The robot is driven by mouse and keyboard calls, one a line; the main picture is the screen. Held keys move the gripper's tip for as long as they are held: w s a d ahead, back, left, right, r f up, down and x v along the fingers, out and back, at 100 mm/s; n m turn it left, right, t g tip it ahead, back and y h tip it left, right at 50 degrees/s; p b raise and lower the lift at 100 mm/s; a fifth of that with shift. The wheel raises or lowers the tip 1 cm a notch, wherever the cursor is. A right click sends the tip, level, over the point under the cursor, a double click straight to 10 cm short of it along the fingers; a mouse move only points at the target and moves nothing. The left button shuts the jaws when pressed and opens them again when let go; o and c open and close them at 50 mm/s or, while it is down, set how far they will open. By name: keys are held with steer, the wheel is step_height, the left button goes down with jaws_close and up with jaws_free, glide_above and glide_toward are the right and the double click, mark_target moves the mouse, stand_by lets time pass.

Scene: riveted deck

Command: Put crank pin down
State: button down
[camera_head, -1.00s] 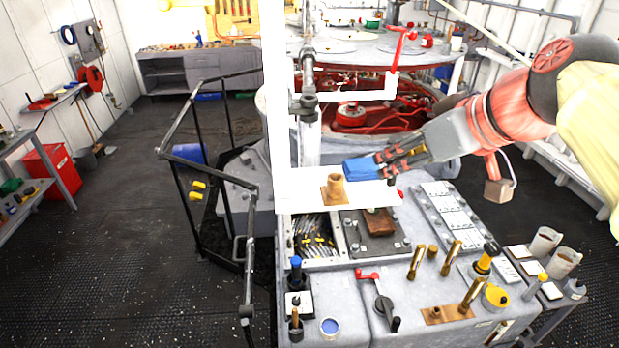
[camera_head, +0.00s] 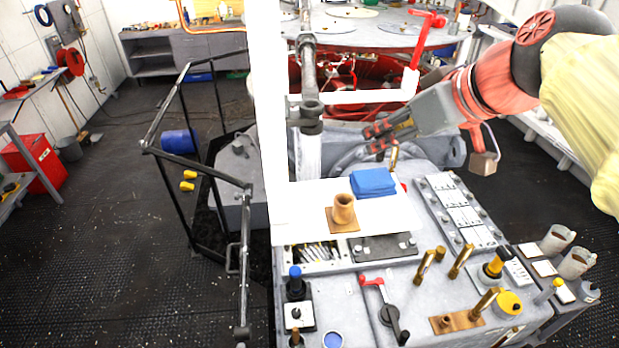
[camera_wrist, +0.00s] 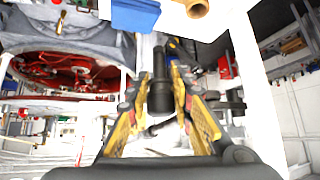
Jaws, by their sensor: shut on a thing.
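My gripper (camera_head: 377,138) points left in the head view, above and behind the folded blue cloth (camera_head: 372,182). The blue cloth (camera_wrist: 135,14) is at the top of that view. A brass cup-shaped socket on a square base (camera_head: 343,210) stands on the white board (camera_head: 300,205).
Grey posts and a white bar (camera_head: 360,97) stand left of and behind my gripper. A red-handled lever (camera_head: 383,300) and several upright brass pins (camera_head: 427,264) occupy the front bench. A railing (camera_head: 200,170) borders the left.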

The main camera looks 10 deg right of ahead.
steer(key=w+a+f, duration=0.2)
steer(key=a, duration=0.1)
steer(key=w+a+f, duration=0.2)
steer(key=a+f, duration=0.1)
steer(key=a, duration=0.1)
steer(key=w+a+f+p, duration=0.1)
steer(key=w+a+f, duration=0.1)
steer(key=a+f, duration=0.1)
steer(key=shift+w+a+f, duration=0.1)
steer(key=shift+a+f, duration=0.1)
steer(key=shift+a, duration=0.15)
steer(key=f, duration=0.3)
steer(key=shift+w+a+f, duration=0.25)
steer(key=shift+w+a, duration=0.05)
steer(key=shift+a, duration=0.1)
steer(key=shift+f, duration=0.35)
steer(key=shift+f, duration=0.1)
steer(key=c, duration=1.7)
jaws_free()
steer(key=shift+o, duration=0.7)
